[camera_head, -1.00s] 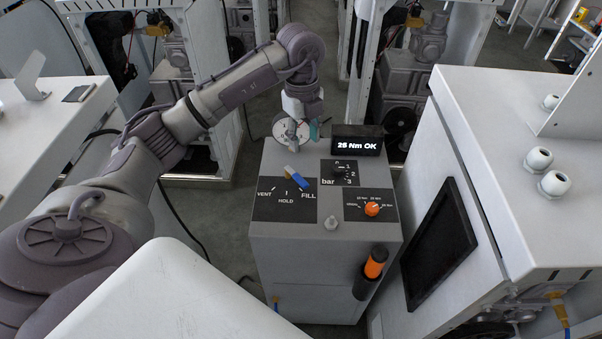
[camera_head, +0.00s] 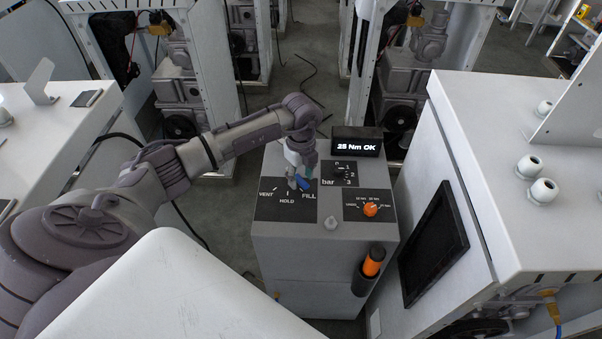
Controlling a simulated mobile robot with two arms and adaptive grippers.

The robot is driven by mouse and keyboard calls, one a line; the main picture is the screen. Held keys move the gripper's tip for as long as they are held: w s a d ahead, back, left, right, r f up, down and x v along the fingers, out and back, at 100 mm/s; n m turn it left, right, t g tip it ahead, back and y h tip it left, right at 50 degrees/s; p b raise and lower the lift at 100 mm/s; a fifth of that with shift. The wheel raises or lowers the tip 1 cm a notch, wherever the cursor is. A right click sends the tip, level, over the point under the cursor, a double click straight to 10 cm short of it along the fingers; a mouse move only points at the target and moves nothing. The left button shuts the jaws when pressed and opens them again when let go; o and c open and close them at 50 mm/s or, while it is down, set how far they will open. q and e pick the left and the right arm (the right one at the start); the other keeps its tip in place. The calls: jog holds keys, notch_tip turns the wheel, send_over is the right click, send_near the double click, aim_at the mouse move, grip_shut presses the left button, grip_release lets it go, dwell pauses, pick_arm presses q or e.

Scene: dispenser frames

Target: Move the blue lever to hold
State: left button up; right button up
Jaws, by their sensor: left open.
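The blue lever (camera_head: 304,185) sits on a black panel (camera_head: 273,211) on top of the grey dispenser cabinet. The panel is marked VENT, HOLD and FILL. The lever's blue end points toward the FILL mark, and the rest of it is largely hidden by my left gripper (camera_head: 298,182). That gripper points down at the lever from the far side, with its fingers open. I cannot tell whether the fingers straddle the lever or touch it. My right gripper is out of view.
A display (camera_head: 357,142) reading "25 Nm OK" stands at the cabinet's back right. Beside the lever panel are a bar selector (camera_head: 340,171) and an orange knob (camera_head: 371,209). A metal nut-like fitting (camera_head: 330,223) and an orange-and-black tool (camera_head: 370,268) are at the front.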

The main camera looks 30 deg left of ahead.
pick_arm(q)
grip_shut()
dwell(0.3)
jog(key=shift+s, duration=0.1)
jog(key=m+b, duration=0.1)
jog(key=s+a+m+b, duration=0.1)
jog(key=m, duration=0.1)
jog(key=shift+s+f+m, duration=0.1)
jog(key=shift+s+m, duration=0.1)
jog(key=shift+m, duration=0.1)
jog(key=m, duration=0.1)
jog(key=s+m+b, duration=0.1)
jog(key=shift+a+m, duration=0.4)
jog(key=shift+s+a+m+b, duration=0.15)
jog(key=shift+a+m+b, duration=0.15)
jog(key=shift+m+b, duration=0.25)
